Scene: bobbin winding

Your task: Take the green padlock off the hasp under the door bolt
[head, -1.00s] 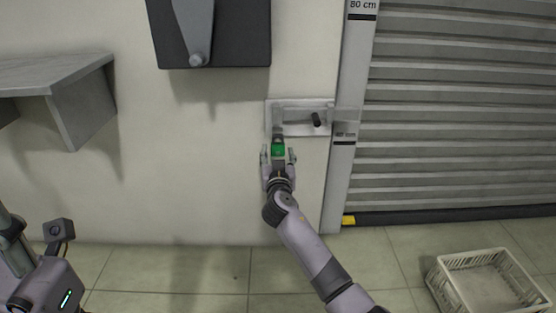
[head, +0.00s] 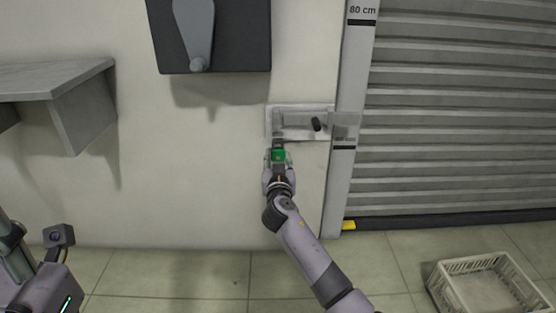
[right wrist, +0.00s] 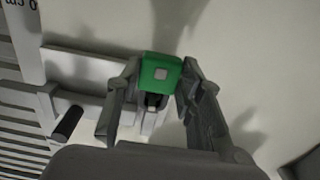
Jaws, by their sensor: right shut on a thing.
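The green padlock (head: 278,155) is at the lower left of the door bolt's grey plate (head: 300,133), just below the hasp (head: 278,142). My right gripper (head: 278,158) reaches up from below and is shut on the padlock's body, one finger on each side. My left gripper's fingers are out of view.
A dark box with a grey lever (head: 235,35) hangs on the wall above the bolt. A grey shelf (head: 70,85) juts out at left. A ribbed shutter (head: 460,120) fills the right. A pale crate (head: 485,285) stands on the floor at lower right.

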